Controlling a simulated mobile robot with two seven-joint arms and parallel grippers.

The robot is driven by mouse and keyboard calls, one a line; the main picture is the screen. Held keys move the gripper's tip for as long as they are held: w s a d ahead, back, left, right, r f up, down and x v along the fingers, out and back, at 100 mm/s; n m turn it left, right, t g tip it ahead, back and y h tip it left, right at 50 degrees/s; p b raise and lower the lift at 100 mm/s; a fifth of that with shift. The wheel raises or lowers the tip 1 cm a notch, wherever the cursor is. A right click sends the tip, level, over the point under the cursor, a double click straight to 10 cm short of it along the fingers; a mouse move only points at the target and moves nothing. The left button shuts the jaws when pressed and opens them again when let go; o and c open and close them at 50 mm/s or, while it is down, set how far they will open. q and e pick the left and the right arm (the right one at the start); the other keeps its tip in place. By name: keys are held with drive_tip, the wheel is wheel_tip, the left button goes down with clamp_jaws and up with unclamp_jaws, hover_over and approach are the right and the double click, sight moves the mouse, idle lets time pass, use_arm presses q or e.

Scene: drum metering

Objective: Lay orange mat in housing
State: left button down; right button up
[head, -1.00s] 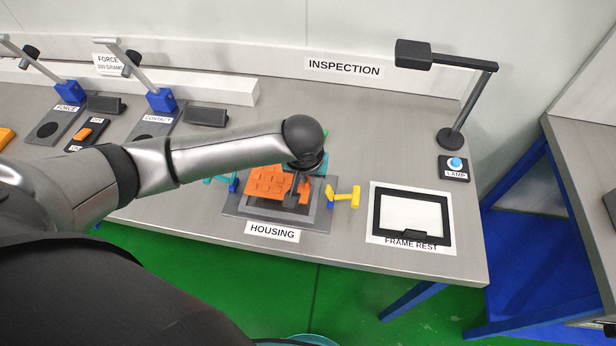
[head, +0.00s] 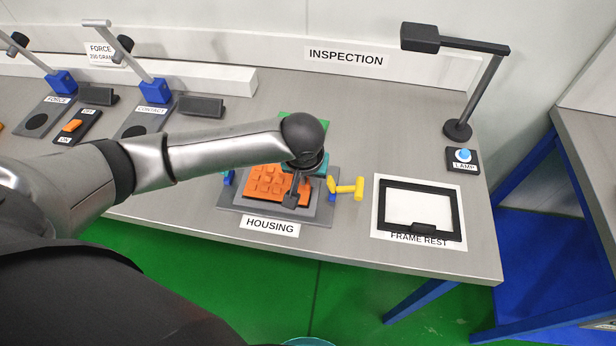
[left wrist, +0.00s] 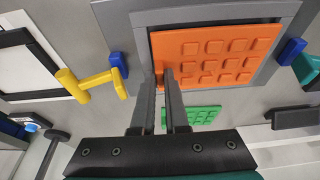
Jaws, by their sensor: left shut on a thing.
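The orange mat (head: 268,185), a flat pad with rows of raised squares, lies within the grey housing (head: 313,219) frame. In the left wrist view the mat (left wrist: 225,58) sits inside the rim of the housing (left wrist: 213,12), roughly in line with it. Whether it rests fully on the floor of the housing I cannot tell. My left gripper (head: 291,199) is shut on the mat's right edge. In the left wrist view its fingers (left wrist: 165,78) meet at the mat's near corner. My right gripper is not in view.
A yellow handle (head: 346,187) stands right of the housing, with blue blocks beside the frame. A green pad (left wrist: 192,116) lies behind the housing. The frame rest (head: 376,235) with a black frame (head: 433,239) is on the right, near the lamp button (head: 463,155).

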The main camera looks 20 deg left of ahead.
use_arm(q)
drive_tip(key=shift+f, duration=0.6)
drive_tip(key=c, duration=0.8)
unclamp_jaws()
drive_tip(key=shift+c, duration=0.2)
